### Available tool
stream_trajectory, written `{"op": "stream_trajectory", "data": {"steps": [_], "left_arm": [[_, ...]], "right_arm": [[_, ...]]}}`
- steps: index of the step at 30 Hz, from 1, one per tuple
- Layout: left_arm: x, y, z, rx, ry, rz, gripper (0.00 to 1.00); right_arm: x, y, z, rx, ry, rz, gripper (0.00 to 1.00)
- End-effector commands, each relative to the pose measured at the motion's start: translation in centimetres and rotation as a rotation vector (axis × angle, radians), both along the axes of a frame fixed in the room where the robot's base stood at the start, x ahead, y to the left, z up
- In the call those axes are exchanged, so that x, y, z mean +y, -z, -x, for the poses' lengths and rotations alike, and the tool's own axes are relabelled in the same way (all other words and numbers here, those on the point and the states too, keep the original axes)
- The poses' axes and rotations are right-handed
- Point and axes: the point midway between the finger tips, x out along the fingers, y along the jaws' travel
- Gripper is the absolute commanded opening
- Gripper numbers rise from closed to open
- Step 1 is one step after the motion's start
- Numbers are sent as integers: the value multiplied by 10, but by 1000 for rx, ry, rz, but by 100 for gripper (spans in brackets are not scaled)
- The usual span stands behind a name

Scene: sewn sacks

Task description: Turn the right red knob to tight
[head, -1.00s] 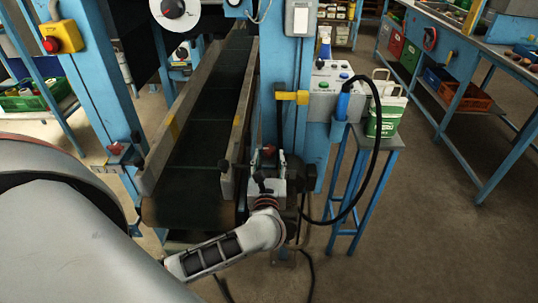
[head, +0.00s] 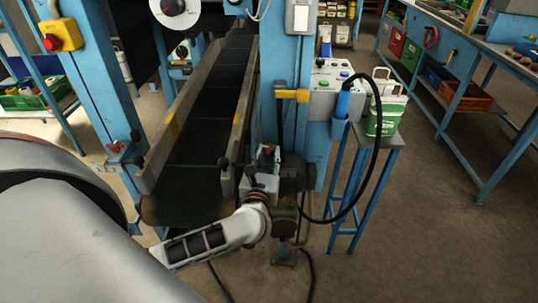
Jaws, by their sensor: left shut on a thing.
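The right red knob (head: 269,149) sits at the right side of the conveyor's near end, by the blue post. My left gripper (head: 266,160) is at this knob, shut on it, with its white body just below. The fingers hide much of the knob, so its mark or angle cannot be read. The left red knob (head: 116,147) is on the left blue post, apart from my gripper. My right gripper is out of view.
The dark conveyor belt (head: 205,120) runs away between its side rails. A blue stand (head: 352,190) with a black hose, a blue-handled tool and a green-white can (head: 384,122) stands right of the gripper. The floor farther right is clear.

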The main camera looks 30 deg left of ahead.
Motion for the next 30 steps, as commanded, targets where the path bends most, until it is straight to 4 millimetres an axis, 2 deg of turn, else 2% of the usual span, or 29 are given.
{"op": "stream_trajectory", "data": {"steps": [12,24,25,26,27,30], "left_arm": [[6,0,1,-1,246,-3,4],[5,-2,1,-1,268,1,4],[5,-2,1,-1,268,1,31],[5,-2,1,-1,268,1,38],[5,-2,1,-1,268,0,42],[5,-1,1,-1,268,0,42]], "right_arm": [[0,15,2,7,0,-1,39],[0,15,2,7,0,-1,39],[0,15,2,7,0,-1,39],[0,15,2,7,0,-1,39],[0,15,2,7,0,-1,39],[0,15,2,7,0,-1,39]]}}
